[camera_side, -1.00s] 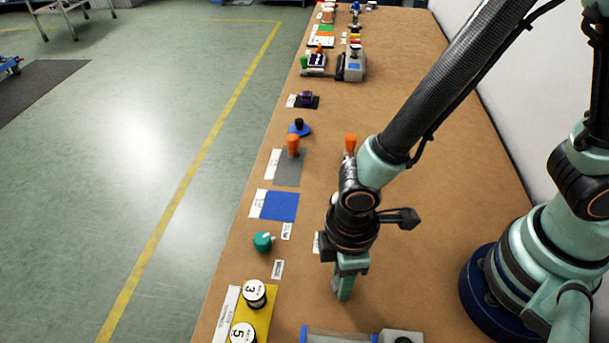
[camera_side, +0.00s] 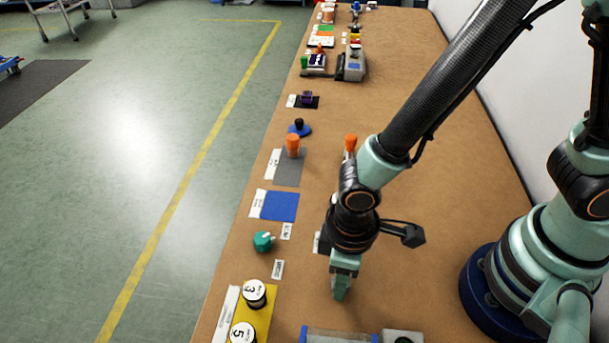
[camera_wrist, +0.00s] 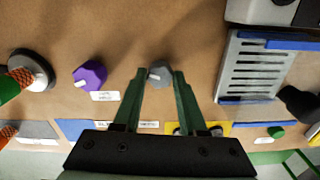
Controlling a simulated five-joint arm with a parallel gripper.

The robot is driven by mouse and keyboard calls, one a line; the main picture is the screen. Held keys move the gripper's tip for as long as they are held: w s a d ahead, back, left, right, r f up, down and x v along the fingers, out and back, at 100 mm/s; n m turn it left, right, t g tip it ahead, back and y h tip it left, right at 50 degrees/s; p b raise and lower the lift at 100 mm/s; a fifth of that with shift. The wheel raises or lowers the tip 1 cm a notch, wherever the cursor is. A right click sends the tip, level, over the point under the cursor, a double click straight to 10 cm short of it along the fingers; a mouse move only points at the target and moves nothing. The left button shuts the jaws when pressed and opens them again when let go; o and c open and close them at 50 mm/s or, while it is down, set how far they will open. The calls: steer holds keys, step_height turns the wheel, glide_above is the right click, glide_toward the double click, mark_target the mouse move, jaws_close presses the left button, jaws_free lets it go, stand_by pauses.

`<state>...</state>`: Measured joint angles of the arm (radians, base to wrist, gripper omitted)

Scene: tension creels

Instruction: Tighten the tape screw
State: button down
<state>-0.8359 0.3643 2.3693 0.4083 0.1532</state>
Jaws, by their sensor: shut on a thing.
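A small grey faceted knob (camera_wrist: 160,73) with a light mark stands on the table between my fingertips in the wrist view. My gripper (camera_wrist: 160,78) is shut on this grey knob, one finger on each side. In the side view my gripper (camera_side: 340,290) points down at the table and hides the knob. A purple knob (camera_wrist: 90,75) with a white mark sits to the left in the wrist view, apart from the fingers.
A grey slotted rack (camera_wrist: 262,72) with blue edges lies right of the gripper in the wrist view. In the side view, a teal knob (camera_side: 263,242), a blue mat (camera_side: 280,206) and a yellow board (camera_side: 262,322) with numbered spools lie to the left. Orange-handled items stand farther back.

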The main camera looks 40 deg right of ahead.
steer(key=shift+c, duration=2.3)
jaws_free()
steer(key=shift+r, duration=0.1)
step_height(320, 180, up, 12)
steer(key=shift+w+d, duration=0.1)
steer(key=w+d+r+m+t, duration=0.2)
steer(key=d+r, duration=0.1)
steer(key=d, duration=0.4)
steer(key=w+d+r+m+t, duration=0.1)
steer(key=w+d+r+m, duration=0.2)
steer(key=d, duration=0.4)
steer(key=w+d+r+m+t, duration=0.2)
steer(key=d+r, duration=0.3)
steer(key=d, duration=0.3)
steer(key=shift+w+r+m+t, duration=0.2)
steer(key=shift+w+m+t, duration=0.15)
steer(key=shift+w, duration=0.4)
